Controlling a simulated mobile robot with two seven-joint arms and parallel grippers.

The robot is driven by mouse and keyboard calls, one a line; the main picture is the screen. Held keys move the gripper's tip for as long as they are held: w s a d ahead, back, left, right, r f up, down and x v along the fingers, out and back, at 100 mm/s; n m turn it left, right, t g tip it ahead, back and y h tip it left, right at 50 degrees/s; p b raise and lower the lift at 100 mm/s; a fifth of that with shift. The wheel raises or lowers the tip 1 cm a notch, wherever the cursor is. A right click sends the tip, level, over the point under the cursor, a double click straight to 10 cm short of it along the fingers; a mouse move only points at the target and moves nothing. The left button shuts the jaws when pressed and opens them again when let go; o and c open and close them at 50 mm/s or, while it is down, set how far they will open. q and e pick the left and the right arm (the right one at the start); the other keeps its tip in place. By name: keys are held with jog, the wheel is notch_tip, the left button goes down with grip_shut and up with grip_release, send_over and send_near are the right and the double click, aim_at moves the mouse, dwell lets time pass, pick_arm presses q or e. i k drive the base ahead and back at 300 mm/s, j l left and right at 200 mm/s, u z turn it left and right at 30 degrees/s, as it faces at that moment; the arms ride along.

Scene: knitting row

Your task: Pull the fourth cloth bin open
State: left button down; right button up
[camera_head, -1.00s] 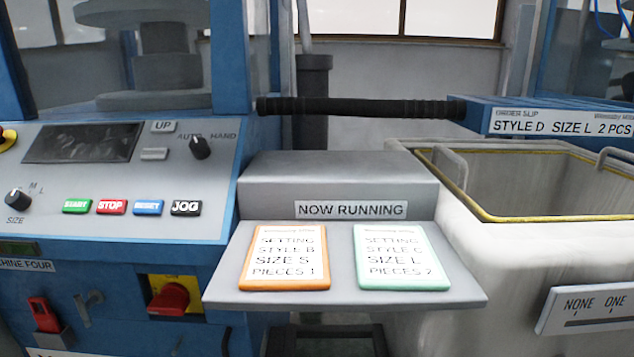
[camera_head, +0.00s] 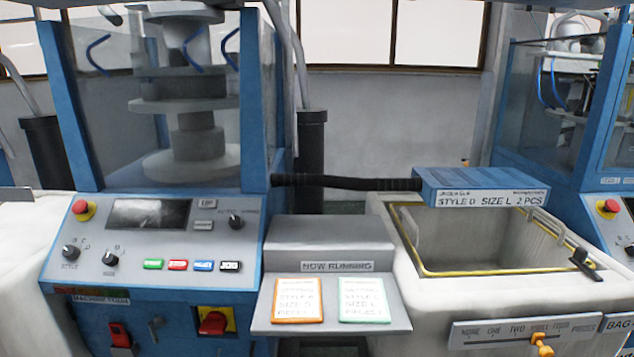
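The cloth bin beside machine four is an off-white, open-topped bin (camera_head: 420,296) at the right of the head view. A yellow-edged opening shows an empty-looking grey inside, though its floor is partly hidden. Bar handles show at its rim, and a small dark piece (camera_head: 584,259) sits at the right rim. A counter plate (camera_head: 525,331) reading none to four pieces, with an orange pointer (camera_head: 541,344), is on its front. A blue chute (camera_head: 480,188) with an order slip reading "STYLE D SIZE L 2 PCS" reaches over the back of the bin. Neither of my grippers is in view.
Another machine (camera_head: 612,213) is at the right edge, and another pale bin (camera_head: 25,280) at the left.

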aim_at(577, 315)
jog(key=z, duration=1.15)
jog(key=u, duration=0.5)
